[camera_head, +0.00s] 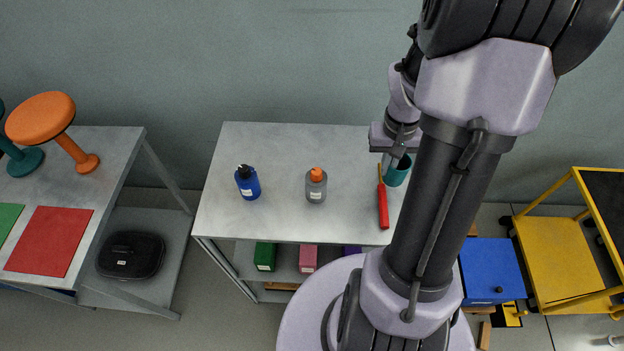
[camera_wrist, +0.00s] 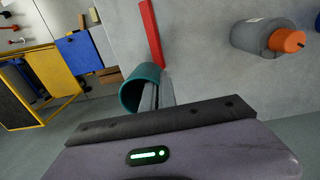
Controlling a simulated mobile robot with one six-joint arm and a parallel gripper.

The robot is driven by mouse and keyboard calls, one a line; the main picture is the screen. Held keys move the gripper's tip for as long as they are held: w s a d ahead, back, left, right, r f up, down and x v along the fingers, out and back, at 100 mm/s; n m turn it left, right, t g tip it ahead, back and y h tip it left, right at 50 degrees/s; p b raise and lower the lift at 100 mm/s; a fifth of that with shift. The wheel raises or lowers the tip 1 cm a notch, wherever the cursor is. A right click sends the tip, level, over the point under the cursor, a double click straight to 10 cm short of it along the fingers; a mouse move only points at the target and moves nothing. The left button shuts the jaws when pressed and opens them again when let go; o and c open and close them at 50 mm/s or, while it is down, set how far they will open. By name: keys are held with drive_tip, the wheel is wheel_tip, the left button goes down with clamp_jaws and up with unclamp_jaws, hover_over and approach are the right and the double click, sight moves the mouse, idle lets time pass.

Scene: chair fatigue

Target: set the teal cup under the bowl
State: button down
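The teal cup (camera_head: 398,171) is at the right part of the grey table, partly hidden by my arm. In the wrist view the cup (camera_wrist: 136,84) shows its open rim towards the camera. My gripper (camera_head: 392,160) is at the cup, and its fingers (camera_wrist: 157,97) are close together at the cup's right side. One finger seems to overlap the cup's mouth; I cannot tell whether they press on its wall. I see no bowl in either view.
A red-handled tool (camera_head: 383,206) lies close beside the cup. A grey bottle with an orange cap (camera_head: 316,186) and a blue bottle (camera_head: 248,183) stand further left on the table (camera_head: 265,145). A yellow cart (camera_head: 568,262) stands at right. The table's back left is clear.

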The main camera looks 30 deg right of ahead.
drive_tip(key=w+a, duration=0.3)
drive_tip(key=w+a+f+b, duration=0.1)
drive_tip(key=w+a, duration=0.2)
drive_tip(key=w, duration=0.1)
drive_tip(key=w+a+b, duration=0.1)
drive_tip(key=w+a, duration=0.3)
drive_tip(key=shift+f, duration=0.2)
drive_tip(key=f, duration=0.1)
drive_tip(key=f+b, duration=0.2)
drive_tip(key=shift+w+a+f, duration=0.15)
drive_tip(key=shift+a, duration=0.15)
drive_tip(key=shift+f, duration=0.25)
drive_tip(key=shift+d+r, duration=0.1)
drive_tip(key=shift+r, duration=0.1)
drive_tip(key=shift+f, duration=0.15)
drive_tip(key=c, duration=1.7)
unclamp_jaws()
